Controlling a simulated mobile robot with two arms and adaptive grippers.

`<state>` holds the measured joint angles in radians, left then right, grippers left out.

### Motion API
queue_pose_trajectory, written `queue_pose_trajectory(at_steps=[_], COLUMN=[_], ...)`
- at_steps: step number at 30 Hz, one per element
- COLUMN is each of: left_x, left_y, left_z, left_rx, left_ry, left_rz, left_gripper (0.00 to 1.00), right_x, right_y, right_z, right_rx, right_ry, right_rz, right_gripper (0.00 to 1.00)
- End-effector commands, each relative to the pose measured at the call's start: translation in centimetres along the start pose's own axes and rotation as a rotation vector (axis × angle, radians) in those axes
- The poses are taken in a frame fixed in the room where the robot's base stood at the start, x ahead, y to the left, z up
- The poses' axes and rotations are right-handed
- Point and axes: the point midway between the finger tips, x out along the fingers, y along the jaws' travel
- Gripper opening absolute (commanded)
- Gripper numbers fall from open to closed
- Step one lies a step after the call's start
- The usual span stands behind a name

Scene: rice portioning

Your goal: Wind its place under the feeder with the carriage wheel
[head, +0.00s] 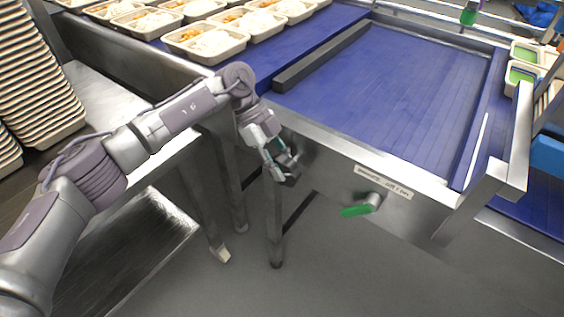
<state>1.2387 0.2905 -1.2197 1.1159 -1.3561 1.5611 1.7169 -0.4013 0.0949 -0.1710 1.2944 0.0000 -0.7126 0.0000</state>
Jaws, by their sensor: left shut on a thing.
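My left gripper (287,168) is low in front of the metal front panel (325,168) of the blue belt, at the middle of the head view. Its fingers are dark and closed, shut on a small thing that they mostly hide. A little teal green shows beside the fingers. I cannot make out a carriage wheel clearly, nor the feeder as a whole. To the right, a lever with a green grip (357,210) sits on the panel under a printed label (383,182), apart from the gripper. My right gripper is not in view.
Filled food trays (206,42) stand on the blue belt (385,85) at the top left. A dark bar (322,57) lies across the belt. Stacks of empty trays (40,85) stand at the left. Green-filled containers (520,74) are at the right. The floor (330,270) is clear.

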Motion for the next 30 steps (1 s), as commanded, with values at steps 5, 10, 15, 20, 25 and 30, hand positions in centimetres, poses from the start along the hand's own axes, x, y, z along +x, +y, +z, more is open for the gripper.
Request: queue_pose_trajectory(at_steps=[5, 10, 15, 20, 25, 30], left_x=[-0.2, -0.2, -0.1, -0.1, -0.7, -3.5], left_y=[-0.1, -0.1, -0.1, 0.0, -0.1, -0.1], left_z=[0.0, 0.0, 0.0, 0.0, 0.0, 0.0], left_rx=[0.000, 0.000, 0.000, 0.000, -0.001, -0.001], left_ry=[0.005, 0.004, 0.003, 0.003, 0.002, 0.002], left_rz=[-0.004, -0.004, -0.003, -0.002, -0.003, -0.005], left_gripper=[0.00, 0.00, 0.42, 0.42, 0.42, 0.42], right_x=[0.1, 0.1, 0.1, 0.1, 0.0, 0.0], right_y=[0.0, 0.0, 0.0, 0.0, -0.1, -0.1], right_z=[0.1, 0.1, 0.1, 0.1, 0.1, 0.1], right_rx=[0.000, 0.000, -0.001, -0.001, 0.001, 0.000], right_ry=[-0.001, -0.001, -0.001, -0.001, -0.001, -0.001], right_rz=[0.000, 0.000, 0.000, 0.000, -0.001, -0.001], right_gripper=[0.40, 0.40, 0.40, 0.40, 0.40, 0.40])
